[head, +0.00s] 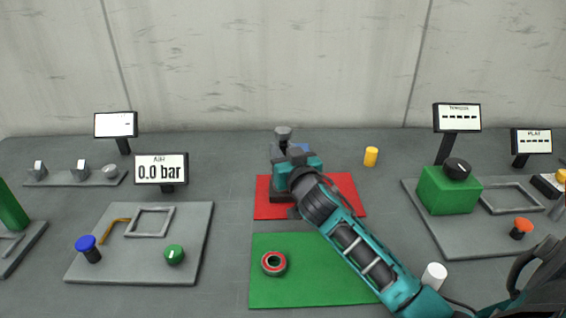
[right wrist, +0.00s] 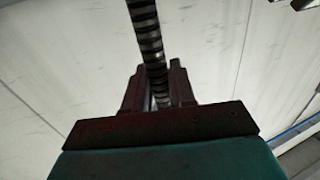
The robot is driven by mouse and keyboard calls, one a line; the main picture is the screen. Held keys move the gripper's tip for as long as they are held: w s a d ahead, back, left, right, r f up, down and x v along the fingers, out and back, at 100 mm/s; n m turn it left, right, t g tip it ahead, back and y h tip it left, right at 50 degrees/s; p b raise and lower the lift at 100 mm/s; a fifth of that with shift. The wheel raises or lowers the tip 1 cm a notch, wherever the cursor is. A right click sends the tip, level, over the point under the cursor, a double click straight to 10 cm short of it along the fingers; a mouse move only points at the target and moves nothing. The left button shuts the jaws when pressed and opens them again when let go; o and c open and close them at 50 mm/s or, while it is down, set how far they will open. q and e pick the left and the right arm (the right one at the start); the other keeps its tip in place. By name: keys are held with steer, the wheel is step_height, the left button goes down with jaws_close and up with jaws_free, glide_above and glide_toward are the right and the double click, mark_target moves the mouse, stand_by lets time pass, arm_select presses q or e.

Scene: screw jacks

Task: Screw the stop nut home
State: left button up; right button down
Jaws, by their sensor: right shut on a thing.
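My right gripper (head: 291,157) is over the red mat (head: 340,190), with its arm coming in from the lower right. In the right wrist view a dark threaded rod (right wrist: 147,40) runs up from between my right fingers (right wrist: 159,90), which are shut on it. In the head view a grey round-topped part (head: 283,133) stands just above the gripper and a bit of blue (head: 300,147) shows beside it. The gripper hides most of what stands there. A red and dark ring (head: 274,263), perhaps the stop nut, lies on the green mat (head: 330,285). My left gripper is out of view.
A grey panel (head: 195,235) with blue and green knobs and a 0.0 bar display (head: 161,169) are at left. A green box (head: 447,190) stands on a right panel (head: 480,225). A yellow cylinder (head: 371,156) and white cylinder (head: 434,275) stand near my right arm.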

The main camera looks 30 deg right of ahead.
steer(key=shift+r, duration=0.95)
step_height(320, 180, up, 19)
steer(key=p, duration=0.1)
steer(key=shift+f+p, duration=0.2)
steer(key=shift+p, duration=0.1)
